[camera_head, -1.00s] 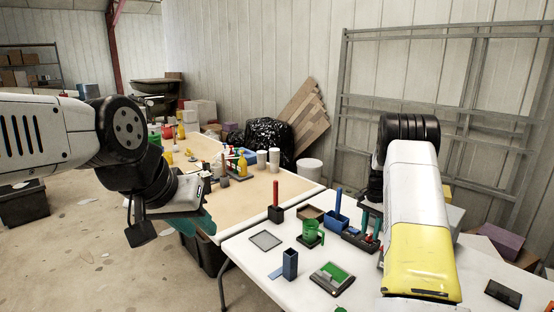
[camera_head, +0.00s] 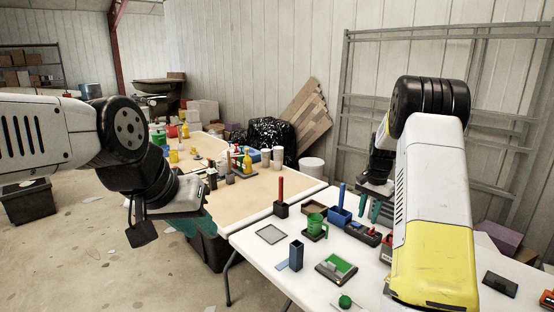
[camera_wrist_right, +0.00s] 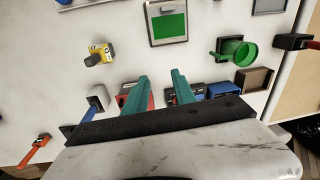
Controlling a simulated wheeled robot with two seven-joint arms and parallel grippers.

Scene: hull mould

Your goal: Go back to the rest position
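My left gripper (camera_head: 188,220) hangs at the left, beside the tan-topped table; its teal fingers are partly hidden behind the wrist, so their opening cannot be told. My right gripper (camera_head: 370,208) is above the far side of the white table (camera_head: 262,262). Its two teal fingers are apart with nothing between them, and they also show in the right wrist view (camera_wrist_right: 160,92). On the white table are a green mug (camera_head: 315,224), a blue box with a blue upright (camera_head: 340,216), a red upright in a black block (camera_head: 281,208) and a green-topped pad (camera_head: 338,267).
A hollow blue block (camera_head: 296,254) and a grey frame (camera_head: 270,235) lie near the white table's left edge. The tan-topped table (camera_head: 262,194) adjoins behind. A metal rack (camera_head: 346,100) stands against the wall. A yellow-black item (camera_wrist_right: 98,55) shows below the right wrist.

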